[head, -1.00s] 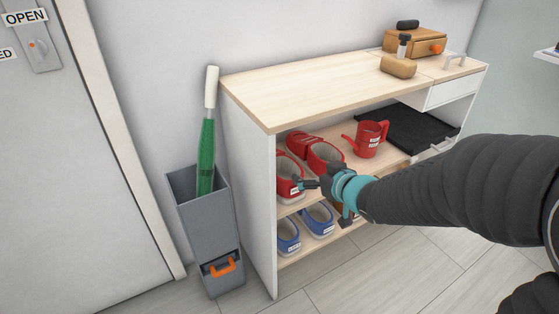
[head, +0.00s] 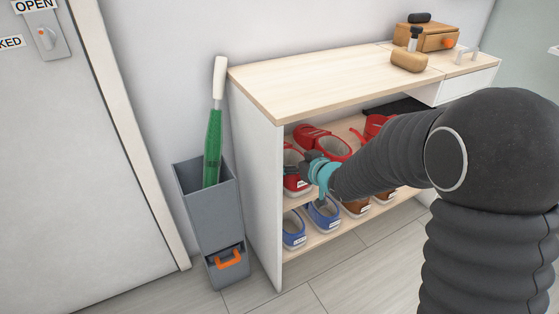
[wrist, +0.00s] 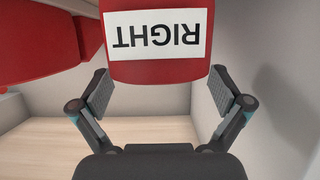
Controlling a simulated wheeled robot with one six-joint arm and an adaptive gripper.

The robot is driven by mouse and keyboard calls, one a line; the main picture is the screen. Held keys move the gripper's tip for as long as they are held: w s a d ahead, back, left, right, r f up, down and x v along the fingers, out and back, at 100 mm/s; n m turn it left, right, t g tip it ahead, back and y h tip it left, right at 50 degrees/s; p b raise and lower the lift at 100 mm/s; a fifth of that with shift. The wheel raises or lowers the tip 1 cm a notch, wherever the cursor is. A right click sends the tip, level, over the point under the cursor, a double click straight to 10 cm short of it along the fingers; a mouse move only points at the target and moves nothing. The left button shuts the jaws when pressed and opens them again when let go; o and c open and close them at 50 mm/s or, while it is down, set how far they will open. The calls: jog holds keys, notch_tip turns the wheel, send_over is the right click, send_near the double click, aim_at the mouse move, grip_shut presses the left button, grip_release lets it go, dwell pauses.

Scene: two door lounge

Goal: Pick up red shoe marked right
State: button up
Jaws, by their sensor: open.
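The red shoe marked RIGHT (wrist: 157,74) fills the top middle of the wrist view, its white label upside down there. My gripper (wrist: 160,82) is open, with one finger on each side of the shoe's labelled end. I cannot tell whether the fingers touch it. In the head view, that red shoe (head: 292,184) is at the left end of the upper shelf, partly hidden by my gripper (head: 304,166). Another red shoe (head: 331,147) sits to its right, and its red side also shows at the left in the wrist view (wrist: 40,45).
Blue shoes (head: 322,214) and brown shoes (head: 357,207) stand on the lower shelf. The cabinet's white side panel (head: 258,190) is close left of the red shoe. A grey umbrella stand (head: 208,215) stands outside it. A red watering can (head: 374,126) is partly hidden by my arm.

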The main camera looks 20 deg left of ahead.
aim_at(291, 159)
jog(key=shift+x, duration=1.6)
jog(key=shift+d+f, duration=0.1)
jog(key=shift+f, duration=0.1)
jog(key=c, duration=1.1)
jog(key=shift+o, duration=0.2)
jog(key=shift+r, duration=0.15)
